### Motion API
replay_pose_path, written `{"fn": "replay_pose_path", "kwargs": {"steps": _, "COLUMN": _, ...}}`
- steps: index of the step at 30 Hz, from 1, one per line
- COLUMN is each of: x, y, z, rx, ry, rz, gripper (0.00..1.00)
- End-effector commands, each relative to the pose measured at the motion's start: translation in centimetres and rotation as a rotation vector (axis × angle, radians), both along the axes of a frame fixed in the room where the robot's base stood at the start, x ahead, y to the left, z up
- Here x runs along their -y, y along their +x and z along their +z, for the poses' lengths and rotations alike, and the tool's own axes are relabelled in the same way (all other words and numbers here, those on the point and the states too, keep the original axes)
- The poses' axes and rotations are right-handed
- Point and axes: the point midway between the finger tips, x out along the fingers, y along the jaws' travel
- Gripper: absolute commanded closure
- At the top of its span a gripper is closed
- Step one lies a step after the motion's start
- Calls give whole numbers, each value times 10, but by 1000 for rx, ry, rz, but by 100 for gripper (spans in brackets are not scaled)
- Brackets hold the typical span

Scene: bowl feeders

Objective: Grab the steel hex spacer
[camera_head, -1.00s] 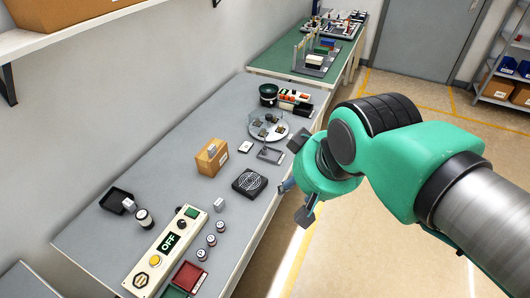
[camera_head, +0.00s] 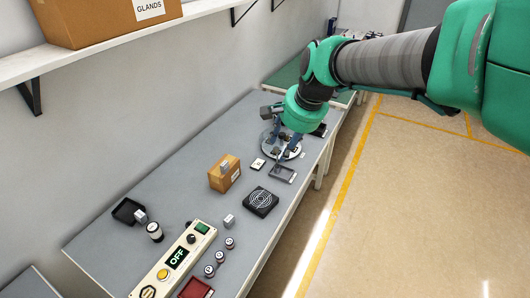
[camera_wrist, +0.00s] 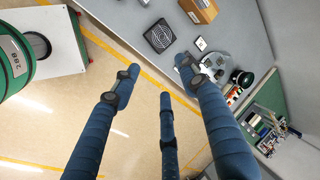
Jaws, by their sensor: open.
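My gripper (camera_head: 277,147) is open and empty, its blue-padded fingers spread. In the head view it overlaps the round light feeder plate (camera_head: 295,153); in the wrist view the fingers (camera_wrist: 157,86) show against floor and table edge. Small dark parts lie on the plate, partly hidden by my gripper. I cannot tell for sure which thing is the steel hex spacer. A small grey metallic block (camera_head: 229,221) stands on the table near the control panel. Another grey piece (camera_head: 140,216) is by the black tray, and one (camera_head: 225,166) is at the cardboard box.
The control panel (camera_head: 165,275) reads OFF. Small cylinders (camera_head: 220,257) stand beside it. A shelf (camera_head: 110,47) overhangs the left.

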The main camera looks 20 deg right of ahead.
Motion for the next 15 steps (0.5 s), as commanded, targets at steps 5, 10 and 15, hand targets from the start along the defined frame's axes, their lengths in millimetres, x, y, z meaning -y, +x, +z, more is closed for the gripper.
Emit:
{"fn": "replay_pose_path", "kwargs": {"steps": 5, "x": 13, "y": 48, "z": -18, "rx": -42, "ry": 80, "rz": -154, "gripper": 56}}
{"fn": "replay_pose_path", "kwargs": {"steps": 10, "x": 26, "y": 90, "z": -39, "rx": -78, "ry": 154, "rz": -302, "gripper": 56}}
{"fn": "replay_pose_path", "kwargs": {"steps": 15, "x": 41, "y": 131, "z": -66, "rx": -118, "ry": 227, "rz": -453, "gripper": 56}}
